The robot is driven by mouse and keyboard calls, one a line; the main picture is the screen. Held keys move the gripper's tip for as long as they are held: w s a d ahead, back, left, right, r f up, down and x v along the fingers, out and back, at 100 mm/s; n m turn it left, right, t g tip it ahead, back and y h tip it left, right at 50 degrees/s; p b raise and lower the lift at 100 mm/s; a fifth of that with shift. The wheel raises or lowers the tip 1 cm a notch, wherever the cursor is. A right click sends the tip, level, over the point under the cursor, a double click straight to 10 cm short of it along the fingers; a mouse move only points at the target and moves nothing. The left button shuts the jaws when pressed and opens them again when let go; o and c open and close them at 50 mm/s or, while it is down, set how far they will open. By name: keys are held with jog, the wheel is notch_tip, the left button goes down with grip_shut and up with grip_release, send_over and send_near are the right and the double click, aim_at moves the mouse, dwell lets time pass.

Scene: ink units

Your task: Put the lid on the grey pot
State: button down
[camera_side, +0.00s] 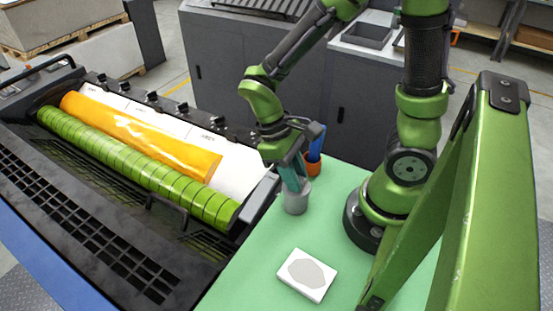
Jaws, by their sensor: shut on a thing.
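The grey pot (296,203) stands upright on the green table, left of my arm's base. My gripper (293,184) points down at the pot's top, with its teal fingers shut. The lid is not distinct in this view; what is between the fingers is mostly hidden by them and blends with the pot's top. I cannot tell whether the held lid touches the rim.
An orange cup (313,168) with blue-handled tools (316,143) stands just behind the pot. A white block with a grey patch (307,275) lies in front on the green table (250,270). The press with its orange ink trough (140,133) and green roller (130,165) is left.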

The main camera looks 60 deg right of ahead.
dwell(0.3)
jog(key=c, duration=0.8)
grip_release()
jog(key=shift+o, duration=0.3)
jog(key=o, duration=0.4)
jog(key=shift+r, duration=3.5)
